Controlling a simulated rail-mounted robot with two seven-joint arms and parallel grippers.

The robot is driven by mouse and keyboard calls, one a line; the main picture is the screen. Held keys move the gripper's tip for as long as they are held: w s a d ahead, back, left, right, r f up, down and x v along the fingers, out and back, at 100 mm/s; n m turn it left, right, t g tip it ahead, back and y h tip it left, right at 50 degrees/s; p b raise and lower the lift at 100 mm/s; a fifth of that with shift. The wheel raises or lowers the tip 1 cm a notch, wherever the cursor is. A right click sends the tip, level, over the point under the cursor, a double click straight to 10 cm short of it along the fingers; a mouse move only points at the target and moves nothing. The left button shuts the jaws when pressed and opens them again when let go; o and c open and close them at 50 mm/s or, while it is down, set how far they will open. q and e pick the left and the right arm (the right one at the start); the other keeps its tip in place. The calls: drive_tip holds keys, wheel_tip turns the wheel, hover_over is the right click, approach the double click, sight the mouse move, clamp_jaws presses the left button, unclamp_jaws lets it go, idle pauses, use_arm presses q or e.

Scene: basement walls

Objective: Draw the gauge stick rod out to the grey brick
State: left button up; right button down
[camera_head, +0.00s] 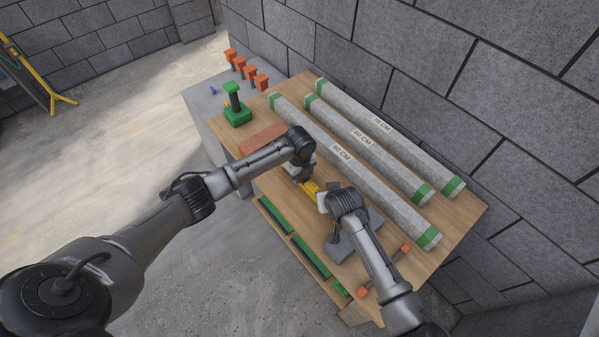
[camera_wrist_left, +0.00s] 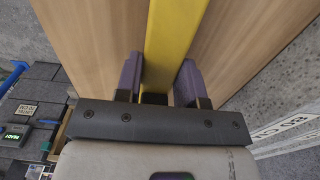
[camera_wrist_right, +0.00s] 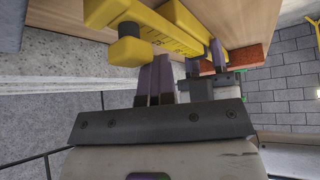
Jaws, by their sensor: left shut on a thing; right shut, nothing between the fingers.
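The yellow gauge stick (camera_head: 311,187) lies on the wooden table between my two hands. In the right wrist view its rod (camera_wrist_right: 170,35) with measuring marks lies beside the thicker body and ends in a yellow knob (camera_wrist_right: 130,47). My left gripper (camera_wrist_left: 158,82) is shut on the yellow stick (camera_wrist_left: 173,35), one purple finger on each side. My right gripper (camera_wrist_right: 155,78) is shut and empty, its fingertips close to the rod beside the knob; I cannot tell whether they touch. A grey block (camera_head: 340,247), seemingly the grey brick, is partly hidden under my right arm.
Several long grey beams with green ends (camera_head: 365,141) lie along the wall side. A red brick (camera_head: 262,138), a green stand (camera_head: 237,112) and orange pieces (camera_head: 246,70) are at the far end. Green strips (camera_head: 295,240) run along the front edge. An orange-ended bar (camera_head: 383,272) lies near right.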

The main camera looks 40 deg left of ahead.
use_arm(q)
drive_tip(key=shift+a, duration=0.1)
use_arm(e)
drive_tip(key=shift+s+d+f, duration=0.1)
drive_tip(key=shift+d+f, duration=0.15)
drive_tip(key=shift+d, duration=0.4)
drive_tip(key=shift+s+d+f, duration=0.1)
drive_tip(key=shift+d+f, duration=0.1)
drive_tip(key=shift+d, duration=0.4)
drive_tip(key=shift+s+d+f, duration=0.1)
drive_tip(key=shift+d+f, duration=0.15)
drive_tip(key=shift+d, duration=0.4)
use_arm(q)
drive_tip(key=shift+d+f, duration=0.15)
drive_tip(key=shift+d, duration=0.2)
use_arm(e)
drive_tip(key=shift+a+f, duration=0.1)
drive_tip(key=shift+a, duration=0.2)
use_arm(q)
drive_tip(key=shift+a, duration=0.15)
use_arm(e)
drive_tip(key=shift+a+r, duration=0.25)
drive_tip(key=shift+r, duration=0.45)
use_arm(q)
drive_tip(key=shift+s, duration=0.15)
use_arm(e)
drive_tip(key=shift+a+r, duration=0.1)
drive_tip(key=shift+r, duration=0.3)
drive_tip(key=shift+a+r, duration=0.1)
drive_tip(key=shift+r, duration=3.3)
